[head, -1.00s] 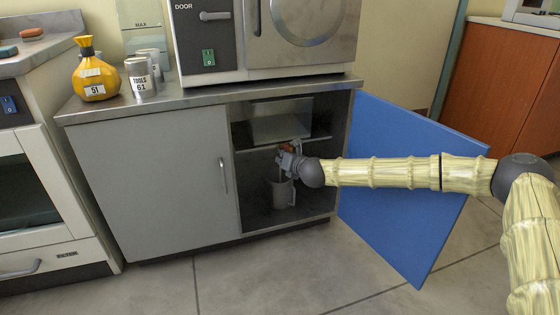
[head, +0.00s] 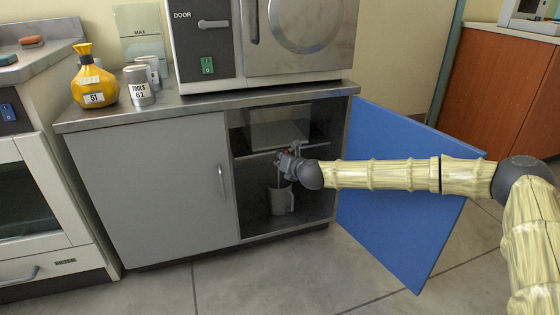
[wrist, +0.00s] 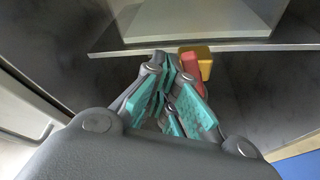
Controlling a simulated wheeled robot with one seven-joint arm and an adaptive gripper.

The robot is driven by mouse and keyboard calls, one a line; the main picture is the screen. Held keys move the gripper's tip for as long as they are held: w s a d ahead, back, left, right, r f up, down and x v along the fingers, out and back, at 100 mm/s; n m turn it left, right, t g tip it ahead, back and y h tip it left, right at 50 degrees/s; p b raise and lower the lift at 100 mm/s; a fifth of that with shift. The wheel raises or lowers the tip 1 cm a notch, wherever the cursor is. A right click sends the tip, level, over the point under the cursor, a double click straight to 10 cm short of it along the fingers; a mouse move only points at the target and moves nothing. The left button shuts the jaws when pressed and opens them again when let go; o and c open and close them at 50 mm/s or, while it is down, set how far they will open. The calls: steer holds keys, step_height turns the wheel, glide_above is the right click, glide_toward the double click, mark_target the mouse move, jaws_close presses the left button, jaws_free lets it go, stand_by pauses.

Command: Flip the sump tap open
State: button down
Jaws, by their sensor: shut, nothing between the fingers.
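The sump tap shows in the wrist view as a yellow body (wrist: 205,63) with a red lever (wrist: 189,63), just below the shelf edge. The red lever runs down behind my gripper's right finger, which hides its lower part. My gripper (wrist: 173,85) is shut and empty, its teal pads close together, just left of the lever. I cannot tell whether it touches the lever. In the head view my gripper (head: 287,166) is inside the open cabinet and mostly hides the tap. The pale sump tank (head: 278,130) sits on the shelf above.
A grey jug (head: 279,201) stands on the cabinet floor below my gripper. The blue door (head: 400,190) is swung open to the right, behind my arm. The grey left door (head: 150,185) is closed. The shelf (wrist: 215,46) lies close above the fingers.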

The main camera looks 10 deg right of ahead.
steer(key=shift+a, duration=0.1)
steer(key=a+f+b, duration=0.1)
steer(key=a+b, duration=0.1)
steer(key=a, duration=0.2)
steer(key=s+d+p, duration=0.4)
steer(key=s+d, duration=0.1)
steer(key=s, duration=0.4)
steer(key=shift+s+d+r+p, duration=0.15)
steer(key=shift+s+r+p, duration=0.05)
steer(key=shift+r+p, duration=0.2)
